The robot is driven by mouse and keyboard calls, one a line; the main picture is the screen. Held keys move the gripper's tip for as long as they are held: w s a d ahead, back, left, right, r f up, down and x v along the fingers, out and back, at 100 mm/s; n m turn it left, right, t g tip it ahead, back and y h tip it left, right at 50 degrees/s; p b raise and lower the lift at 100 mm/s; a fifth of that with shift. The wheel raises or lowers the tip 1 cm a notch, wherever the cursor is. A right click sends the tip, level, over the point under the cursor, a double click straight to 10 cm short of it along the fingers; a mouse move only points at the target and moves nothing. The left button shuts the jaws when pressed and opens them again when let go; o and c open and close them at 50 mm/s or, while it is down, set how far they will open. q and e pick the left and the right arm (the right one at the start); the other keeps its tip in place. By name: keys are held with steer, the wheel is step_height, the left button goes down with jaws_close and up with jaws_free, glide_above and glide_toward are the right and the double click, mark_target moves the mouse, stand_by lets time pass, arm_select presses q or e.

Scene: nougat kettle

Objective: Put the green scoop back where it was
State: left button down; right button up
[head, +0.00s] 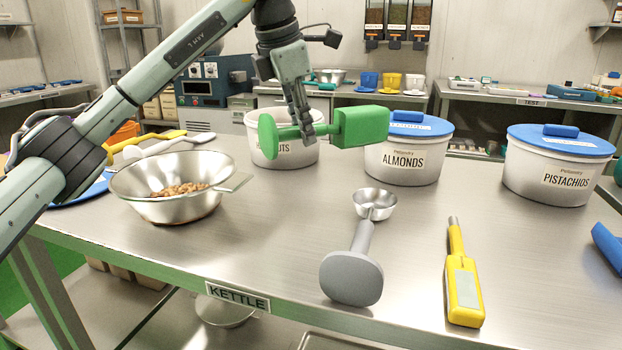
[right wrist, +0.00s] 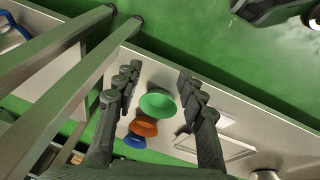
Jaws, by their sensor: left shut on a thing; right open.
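The green scoop (head: 360,126) is in the air above the steel table, held by my left gripper (head: 306,136). The gripper is shut on its handle, with the boxy end to the right and a round flared end to the left. The scoop hangs in front of an open white tub (head: 255,150) whose label is partly hidden. I cannot tell whether it is over the tub's mouth. My right gripper (right wrist: 160,92) is open and empty in the right wrist view, and out of the head view.
A steel bowl of nuts (head: 214,206) stands at the left. Blue-lidded tubs of almonds (head: 408,158) and pistachios (head: 545,178) stand right. A grey scoop (head: 352,277) and a yellow tool (head: 463,285) lie at the front. The table between (head: 275,215) is bare.

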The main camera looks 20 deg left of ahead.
arm_select(q)
step_height(320, 180, down, 9)
steer(key=shift+f, duration=0.3)
steer(key=w, duration=0.2)
steer(key=w+d+p, duration=0.1)
steer(key=shift+w+d+r, duration=0.1)
steer(key=shift+w+d, duration=0.1)
steer(key=shift+w, duration=0.15)
steer(key=shift+f, duration=0.55)
steer(key=shift+a+f, duration=0.1)
steer(key=shift+f, duration=0.05)
arm_select(e)
steer(key=f, duration=0.2)
steer(key=shift+s+f, duration=0.25)
steer(key=shift+f, duration=0.05)
arm_select(q)
steer(key=shift+f, duration=0.2)
steer(key=c, duration=1.4)
jaws_free()
steer(key=shift+o, duration=0.2)
arm_select(e)
steer(key=shift+w+r, duration=0.1)
steer(key=shift+r, duration=0.05)
